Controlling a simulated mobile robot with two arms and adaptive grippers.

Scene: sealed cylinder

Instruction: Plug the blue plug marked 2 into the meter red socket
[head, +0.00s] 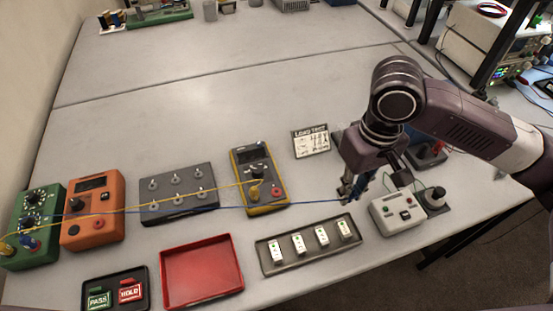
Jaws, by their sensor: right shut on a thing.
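The yellow meter (259,174) stands in the middle of the table with a small dark screen. Its red socket (277,191) is at its lower right and shows uncovered. A yellow plug (256,190) sits in the meter left of the red socket. My right gripper (348,192) is to the right of the meter, low over the table, and is shut on the blue plug (359,184). The plug is partly hidden by the fingers, and its mark cannot be read. The blue lead (180,209) runs from it leftward across the meter to the green box (36,223). My left gripper is not in view.
A grey switch box (178,208) and orange meter (91,230) stand left. In front lie a red tray (201,270), a grey tray (288,264) of white modules and a PASS/HOLD tray (141,275). A white box (397,221) and load test card (312,154) stand near my gripper.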

